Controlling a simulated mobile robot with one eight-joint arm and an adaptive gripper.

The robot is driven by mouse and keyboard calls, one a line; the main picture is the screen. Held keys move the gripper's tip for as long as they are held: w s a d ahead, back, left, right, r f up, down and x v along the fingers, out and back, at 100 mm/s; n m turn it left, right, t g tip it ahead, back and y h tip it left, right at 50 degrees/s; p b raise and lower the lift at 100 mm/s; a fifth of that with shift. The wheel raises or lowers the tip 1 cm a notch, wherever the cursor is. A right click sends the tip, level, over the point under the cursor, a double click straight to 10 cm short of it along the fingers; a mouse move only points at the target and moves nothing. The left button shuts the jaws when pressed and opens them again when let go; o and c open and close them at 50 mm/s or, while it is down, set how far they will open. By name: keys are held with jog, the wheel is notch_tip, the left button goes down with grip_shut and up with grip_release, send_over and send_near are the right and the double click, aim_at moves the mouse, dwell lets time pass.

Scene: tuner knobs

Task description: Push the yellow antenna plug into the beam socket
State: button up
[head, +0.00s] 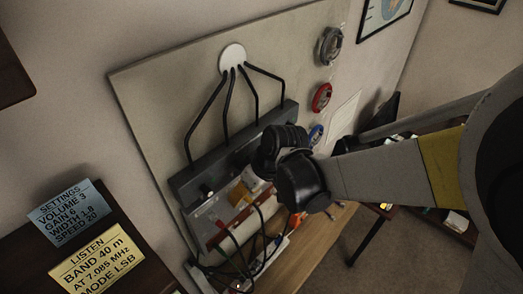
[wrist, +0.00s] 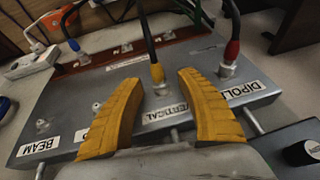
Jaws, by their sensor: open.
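In the wrist view, the yellow antenna plug (wrist: 157,72) hangs on a black cable and stands upright at the metal socket above the VERTICAL label (wrist: 164,113). My gripper (wrist: 159,80) is open, its yellow fingers on either side of the plug with visible gaps. The beam socket (wrist: 42,124) is a bare metal stub at the left, above the BEAM label (wrist: 38,146).
A red plug (wrist: 232,48) stands at the DIPOLE socket to the right. Another cable (wrist: 70,28) rises at the back left. A white power strip (wrist: 30,62) and orange box (wrist: 58,18) lie behind. A black knob (wrist: 302,152) is at lower right.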

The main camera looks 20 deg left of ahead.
grip_shut()
jog(key=shift+s+d, duration=0.1)
jog(key=shift+d, duration=0.1)
jog(key=shift+s+d, duration=0.35)
jog(key=shift+d, duration=0.45)
jog(key=shift+s+d, duration=0.5)
jog(key=shift+d, duration=0.35)
